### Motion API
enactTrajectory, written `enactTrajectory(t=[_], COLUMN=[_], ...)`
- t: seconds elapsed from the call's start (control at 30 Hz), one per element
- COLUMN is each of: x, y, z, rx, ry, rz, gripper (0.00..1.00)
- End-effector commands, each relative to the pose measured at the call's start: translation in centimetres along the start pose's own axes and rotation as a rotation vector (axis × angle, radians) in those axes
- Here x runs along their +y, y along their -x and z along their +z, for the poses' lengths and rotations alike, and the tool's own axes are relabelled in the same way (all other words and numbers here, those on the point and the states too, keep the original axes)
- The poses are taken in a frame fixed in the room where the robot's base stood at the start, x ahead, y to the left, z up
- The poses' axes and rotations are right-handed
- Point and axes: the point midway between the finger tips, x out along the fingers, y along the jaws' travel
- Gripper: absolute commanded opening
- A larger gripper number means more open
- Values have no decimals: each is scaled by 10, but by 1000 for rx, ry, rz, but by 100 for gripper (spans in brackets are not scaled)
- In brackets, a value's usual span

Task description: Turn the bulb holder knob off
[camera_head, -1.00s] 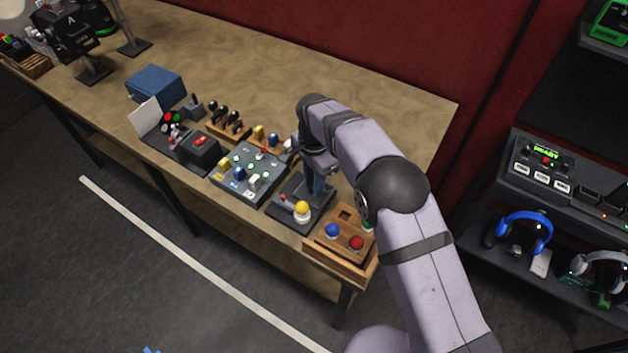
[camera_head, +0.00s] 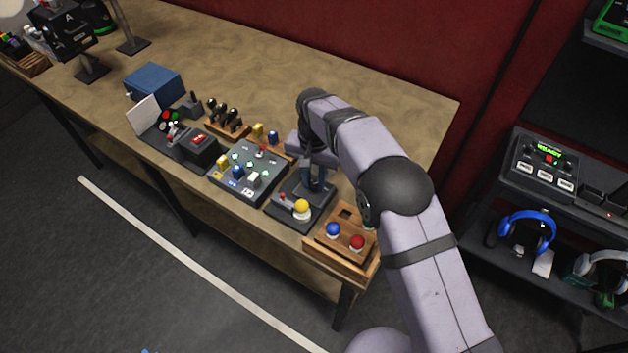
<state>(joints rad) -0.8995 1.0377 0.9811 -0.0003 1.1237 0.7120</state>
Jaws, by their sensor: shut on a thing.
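The bulb holder (camera_head: 287,217) is a dark base near the front edge of the table, with a round yellow bulb (camera_head: 302,206) on it and a small red part at its left. My gripper (camera_head: 314,190) points down at the back of this base, behind the bulb. It is shut, and its fingertips are low at the base, where the knob would be. The knob itself is hidden by the fingers, so its position cannot be seen.
A wooden box (camera_head: 318,247) with blue and red balls stands close at the right. A grey panel (camera_head: 225,187) with several small coloured parts is at the left. A dark joystick unit (camera_head: 193,148) and blue box (camera_head: 153,83) are farther left. The table behind (camera_head: 270,70) is clear.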

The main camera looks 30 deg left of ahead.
Motion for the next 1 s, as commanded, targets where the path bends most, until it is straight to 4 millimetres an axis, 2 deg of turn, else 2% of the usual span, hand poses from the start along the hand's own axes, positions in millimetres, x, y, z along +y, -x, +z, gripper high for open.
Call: enactTrajectory(t=[1.0], x=[0], y=[2], z=[-1], rx=[5], ry=[966], rz=[-2], gripper=[0])
